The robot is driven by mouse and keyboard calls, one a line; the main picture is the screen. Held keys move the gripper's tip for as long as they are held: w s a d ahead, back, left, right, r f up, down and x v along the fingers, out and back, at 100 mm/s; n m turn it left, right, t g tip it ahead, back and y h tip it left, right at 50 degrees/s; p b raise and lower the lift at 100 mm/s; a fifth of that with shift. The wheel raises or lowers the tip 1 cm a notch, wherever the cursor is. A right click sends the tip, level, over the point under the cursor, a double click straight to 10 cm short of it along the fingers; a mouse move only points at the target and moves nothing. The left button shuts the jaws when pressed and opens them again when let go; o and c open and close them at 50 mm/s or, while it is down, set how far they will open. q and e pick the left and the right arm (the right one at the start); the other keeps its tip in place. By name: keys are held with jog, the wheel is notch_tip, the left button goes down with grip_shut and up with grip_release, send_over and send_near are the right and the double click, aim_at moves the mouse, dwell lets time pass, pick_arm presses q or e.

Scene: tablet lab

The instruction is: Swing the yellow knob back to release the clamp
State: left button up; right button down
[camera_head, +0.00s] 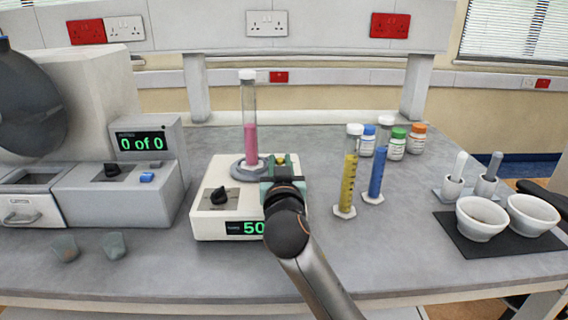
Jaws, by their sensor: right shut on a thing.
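The yellow knob (280,160) shows as a small patch just past the fingers of my right gripper (280,167). My right gripper is shut on the knob, as far as the view shows; the gripper and wrist hide most of it. The knob is at the right back of a white device (218,226) with a black dial and a green display reading 50. A grey ring-shaped clamp (238,170) lies around the foot of a tall clear cylinder (249,110) with pink contents and a white cap. The cylinder stands upright. My left gripper is not in view.
A yellow-filled cylinder (348,182) and a blue-filled cylinder (376,174) stand close to the right of my gripper. Several capped bottles (397,148) are behind them. A large grey machine (120,195) stands at left. White bowls (481,222) sit on a dark mat at right.

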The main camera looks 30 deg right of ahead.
jog(key=shift+w+a+m+g+h, duration=0.1)
jog(key=shift+a+m+g+h, duration=0.3)
jog(key=shift+h, duration=0.3)
jog(key=shift+d, duration=0.1)
jog(key=c, duration=0.7)
grip_release()
